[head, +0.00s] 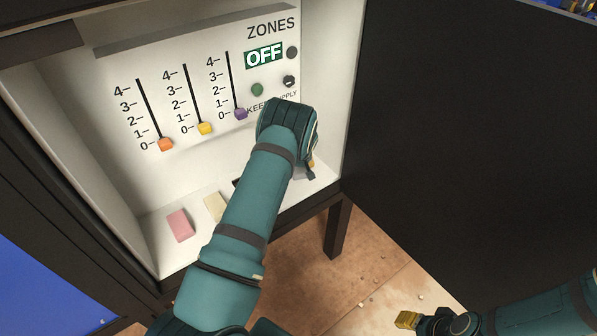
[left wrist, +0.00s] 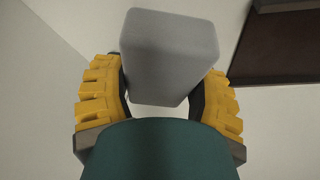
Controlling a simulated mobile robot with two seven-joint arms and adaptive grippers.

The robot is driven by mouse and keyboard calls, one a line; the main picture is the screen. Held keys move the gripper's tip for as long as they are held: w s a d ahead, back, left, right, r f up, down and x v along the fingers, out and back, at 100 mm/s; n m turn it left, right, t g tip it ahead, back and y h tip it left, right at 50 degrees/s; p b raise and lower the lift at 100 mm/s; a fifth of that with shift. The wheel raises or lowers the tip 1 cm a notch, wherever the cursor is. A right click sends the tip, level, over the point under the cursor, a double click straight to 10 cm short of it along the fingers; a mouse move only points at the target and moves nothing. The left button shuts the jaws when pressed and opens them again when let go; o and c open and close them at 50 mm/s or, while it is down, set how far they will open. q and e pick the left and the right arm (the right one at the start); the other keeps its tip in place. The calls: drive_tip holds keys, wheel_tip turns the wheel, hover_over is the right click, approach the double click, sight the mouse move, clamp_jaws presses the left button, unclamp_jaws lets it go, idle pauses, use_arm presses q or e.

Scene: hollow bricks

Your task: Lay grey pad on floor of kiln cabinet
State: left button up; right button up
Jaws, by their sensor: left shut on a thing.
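The kiln cabinet (head: 135,225) stands open, with a pale interior and floor. My left arm reaches into it from below. My left gripper (left wrist: 160,88) is shut on the grey pad (left wrist: 170,45), a rounded block with one yellow-padded finger on each side. In the head view the left gripper (head: 311,166) is mostly hidden behind my wrist, near the right side of the cabinet floor. Whether the pad touches the floor I cannot tell. My right gripper (head: 408,319) is low at the right, outside the cabinet; its opening is unclear.
A pink block (head: 180,225) and a cream block (head: 215,207) lie on the cabinet floor to the left of my arm. The back panel (head: 200,75) carries orange, yellow and purple sliders and an OFF sign. A large dark panel (head: 460,130) stands at right.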

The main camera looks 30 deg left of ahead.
use_arm(q)
wheel_tip(320, 180, down, 3)
drive_tip(key=shift+r, duration=0.1)
drive_tip(key=shift+r, duration=0.1)
drive_tip(key=o, duration=1.1)
drive_tip(key=shift+f, duration=0.2)
drive_tip(key=shift+o, duration=0.2)
drive_tip(key=shift+r, duration=0.1)
